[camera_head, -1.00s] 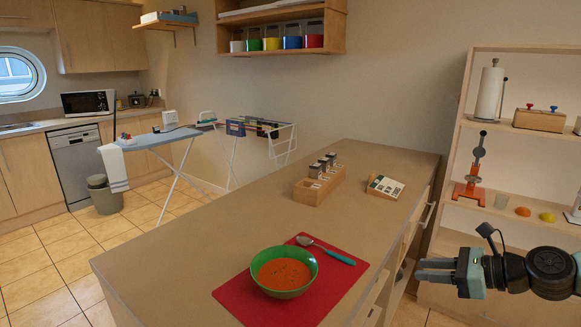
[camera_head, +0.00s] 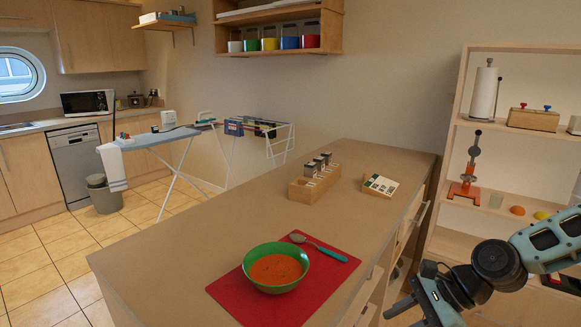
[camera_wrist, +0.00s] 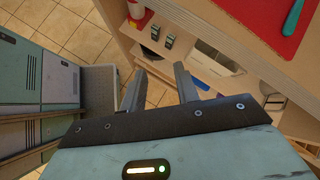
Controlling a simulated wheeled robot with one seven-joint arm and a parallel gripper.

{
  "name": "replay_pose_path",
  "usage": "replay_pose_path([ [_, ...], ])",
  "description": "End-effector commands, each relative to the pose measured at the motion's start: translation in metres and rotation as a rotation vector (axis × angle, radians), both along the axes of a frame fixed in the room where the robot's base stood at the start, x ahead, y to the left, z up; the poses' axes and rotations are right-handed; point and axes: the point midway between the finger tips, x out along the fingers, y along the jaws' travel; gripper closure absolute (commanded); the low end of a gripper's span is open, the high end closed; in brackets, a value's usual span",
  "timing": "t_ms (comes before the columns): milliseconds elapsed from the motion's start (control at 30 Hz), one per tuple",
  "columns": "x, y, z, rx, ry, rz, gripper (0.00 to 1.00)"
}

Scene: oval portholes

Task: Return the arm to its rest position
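My gripper (camera_head: 398,316) is at the bottom edge of the head view, right of the counter, with part of it cut off by the frame. In the wrist view, its two fingers (camera_wrist: 160,72) stand apart with nothing between them, so it is open and empty. The lit panel on its body shows below the fingers. My arm reaches in from the right side of the head view.
The counter (camera_head: 190,245) bears a red mat (camera_head: 230,298), a green soup bowl (camera_head: 292,250) and a spoon (camera_head: 330,252). Open shelves (camera_head: 450,195) stand behind my arm. In the wrist view, the counter's open side shelves (camera_wrist: 165,45) are close to the fingers.

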Motion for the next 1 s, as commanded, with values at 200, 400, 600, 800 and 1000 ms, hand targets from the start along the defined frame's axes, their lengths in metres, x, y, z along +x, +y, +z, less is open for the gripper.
replay_pose_path([
  [200, -0.056, 0.024, -0.003, -0.275, -0.117, 0.504, 0.69],
  [400, -0.095, 0.033, 0.019, -0.456, -0.251, 0.949, 0.69],
  [600, -0.128, 0.045, 0.059, -0.562, -0.418, 1.356, 0.69],
  [800, -0.165, 0.061, 0.102, -0.586, -0.607, 1.692, 0.69],
  [1000, -0.191, 0.069, 0.127, -0.560, -0.740, 1.879, 0.69],
])
